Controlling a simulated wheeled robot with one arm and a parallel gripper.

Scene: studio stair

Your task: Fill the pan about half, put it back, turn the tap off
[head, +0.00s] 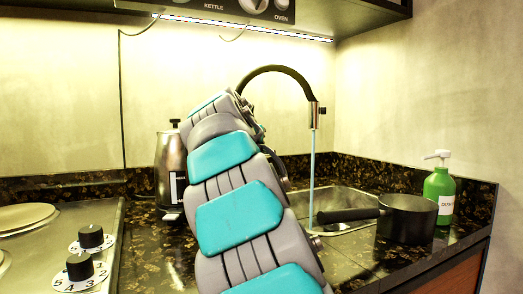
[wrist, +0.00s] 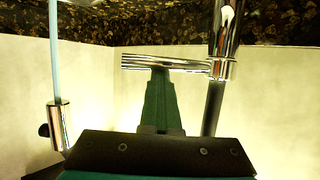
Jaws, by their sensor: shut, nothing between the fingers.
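The black pan (head: 408,222) stands upright on the counter right of the sink, its handle reaching left over the sink edge. Its inside cannot be seen. The tap (head: 313,116) has a black curved neck and a chrome spout, and a stream of water (head: 312,160) runs from it into the sink (head: 345,203), apart from the pan. In the wrist view, which is upside down, my gripper (wrist: 161,78) is shut and empty, its tips at the chrome tap lever (wrist: 150,62); whether they touch it is unclear. The tap body (wrist: 224,50) is beside them. The head view mostly hides my gripper behind my arm.
A green soap bottle (head: 439,194) stands behind the pan on the right. A steel kettle (head: 169,165) stands left of my arm. A hob with knobs (head: 80,266) is at the left. An overhead panel (head: 215,12) is above.

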